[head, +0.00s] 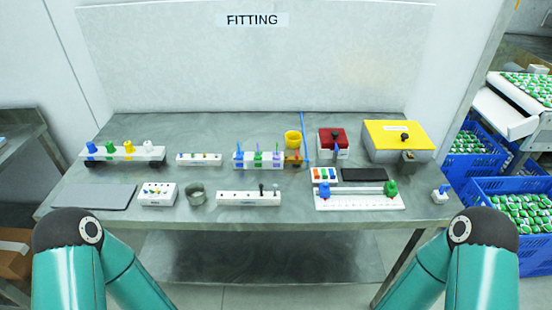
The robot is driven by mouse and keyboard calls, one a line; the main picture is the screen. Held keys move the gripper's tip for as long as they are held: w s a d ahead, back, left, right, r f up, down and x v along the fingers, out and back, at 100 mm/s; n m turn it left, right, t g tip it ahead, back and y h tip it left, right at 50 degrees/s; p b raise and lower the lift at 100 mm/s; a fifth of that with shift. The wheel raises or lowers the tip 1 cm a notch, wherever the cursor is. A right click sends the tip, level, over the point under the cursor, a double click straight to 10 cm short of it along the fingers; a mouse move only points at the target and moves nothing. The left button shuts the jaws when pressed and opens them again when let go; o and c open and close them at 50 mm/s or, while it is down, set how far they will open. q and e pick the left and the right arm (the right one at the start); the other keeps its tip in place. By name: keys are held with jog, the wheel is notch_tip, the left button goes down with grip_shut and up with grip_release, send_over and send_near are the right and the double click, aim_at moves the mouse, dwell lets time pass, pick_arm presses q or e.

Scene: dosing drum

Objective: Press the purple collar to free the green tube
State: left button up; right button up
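A white block (258,164) stands near the middle of the grey table, with three thin upright tubes in it. The green tube (257,147) is the middle one and stands upright in the block. A small purple collar (258,155) appears to sit around its foot, but it is too small to make out clearly. A bluish tube stands to its left and a purple-looking one to its right. Both of my arms show only as elbows at the lower left and lower right. Neither gripper is in view, and nothing of mine is near the block.
A yellow cup (293,139) and a thin blue upright rod (304,138) stand close right of the block. A long white block (248,198) lies in front. A red box (333,141) and a yellow-lidded box (397,137) stand right. The table's front edge is mostly clear.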

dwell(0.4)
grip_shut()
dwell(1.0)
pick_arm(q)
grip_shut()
